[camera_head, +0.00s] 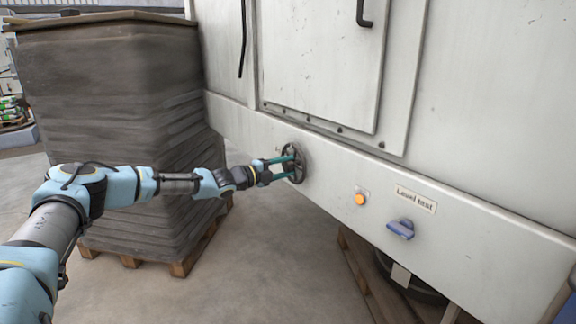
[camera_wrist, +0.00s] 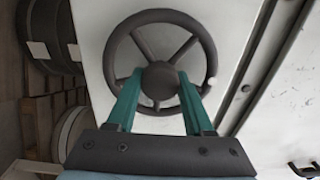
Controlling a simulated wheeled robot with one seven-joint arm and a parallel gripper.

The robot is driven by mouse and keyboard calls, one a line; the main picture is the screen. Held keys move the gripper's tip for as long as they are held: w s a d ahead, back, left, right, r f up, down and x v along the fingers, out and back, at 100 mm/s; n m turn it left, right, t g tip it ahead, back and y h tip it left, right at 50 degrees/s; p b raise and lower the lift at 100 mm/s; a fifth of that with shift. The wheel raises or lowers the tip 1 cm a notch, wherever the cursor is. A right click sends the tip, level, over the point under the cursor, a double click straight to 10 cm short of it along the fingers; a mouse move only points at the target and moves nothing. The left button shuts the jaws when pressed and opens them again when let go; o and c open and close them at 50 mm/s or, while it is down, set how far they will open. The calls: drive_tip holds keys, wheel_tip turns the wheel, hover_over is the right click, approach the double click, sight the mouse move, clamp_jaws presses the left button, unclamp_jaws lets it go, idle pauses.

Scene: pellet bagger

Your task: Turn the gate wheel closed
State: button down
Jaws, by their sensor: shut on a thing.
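The gate wheel (camera_head: 299,163) is a dark round handwheel with several spokes, mounted on the lower white panel of the machine. In the wrist view the wheel (camera_wrist: 160,16) faces me, with a small pale knob on its right rim. My gripper (camera_head: 283,165) reaches it from the left with two teal fingers. In the wrist view the gripper (camera_wrist: 158,85) has one finger on each side of the dark centre hub (camera_wrist: 160,80), and it is shut on the hub. The fingertips partly hide the hub's sides and the spokes behind them.
A tall wrapped stack (camera_head: 110,110) on a wooden pallet (camera_head: 180,268) stands left, close behind my arm. Open floor lies in front.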

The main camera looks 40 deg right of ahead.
drive_tip(key=shift+s, duration=0.15)
drive_tip(key=shift+c, duration=1.6)
unclamp_jaws()
drive_tip(key=a+b, duration=0.3)
drive_tip(key=a, duration=0.7)
drive_tip(key=shift+w+a, duration=0.35)
drive_tip(key=shift+a, duration=0.05)
